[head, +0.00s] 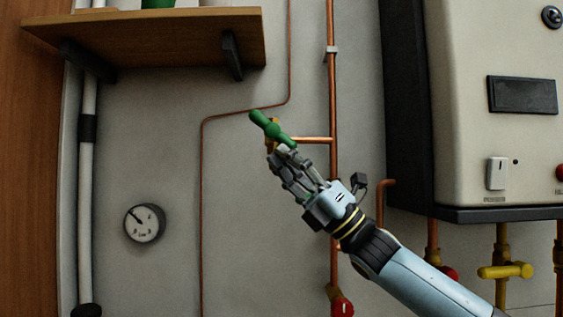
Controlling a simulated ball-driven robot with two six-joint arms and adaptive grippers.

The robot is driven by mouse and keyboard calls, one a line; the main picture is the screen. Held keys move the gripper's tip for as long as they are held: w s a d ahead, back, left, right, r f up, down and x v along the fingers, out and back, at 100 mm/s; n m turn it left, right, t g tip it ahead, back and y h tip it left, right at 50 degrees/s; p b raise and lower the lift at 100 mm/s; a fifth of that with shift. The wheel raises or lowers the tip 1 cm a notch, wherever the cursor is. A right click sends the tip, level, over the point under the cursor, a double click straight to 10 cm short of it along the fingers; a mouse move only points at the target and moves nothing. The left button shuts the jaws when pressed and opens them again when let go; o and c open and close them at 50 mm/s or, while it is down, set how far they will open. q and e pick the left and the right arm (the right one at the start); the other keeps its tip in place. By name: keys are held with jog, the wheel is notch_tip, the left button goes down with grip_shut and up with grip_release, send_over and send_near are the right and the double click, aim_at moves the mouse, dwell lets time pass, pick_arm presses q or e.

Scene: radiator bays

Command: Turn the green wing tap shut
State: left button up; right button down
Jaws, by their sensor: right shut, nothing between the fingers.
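The green wing tap (266,124) sits on a brass fitting in the middle of the head view, at the left end of a short copper branch. Its wing is tilted, with the upper end to the left and the lower end to the right. My right gripper (278,158) reaches up from the lower right, with its fingertips just below the tap's lower wing end. The gripper is shut with nothing in it. It hides part of the brass fitting, and I cannot tell whether the fingertips touch the tap. My left gripper is not in view.
A wall boiler (470,110) fills the right side, with a yellow tap (505,271) below it. A red tap (341,306) is low in the middle. A wooden shelf (150,38) juts out at upper left.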

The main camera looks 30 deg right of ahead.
jog(key=d+r+g, duration=0.1)
jog(key=s+d+n+g+h+b, duration=0.1)
jog(key=shift+s+r+g+h, duration=0.1)
jog(key=shift+r+g+h, duration=0.2)
jog(key=shift+r, duration=0.25)
dwell(0.3)
jog(key=shift+r, duration=0.1)
dwell(0.4)
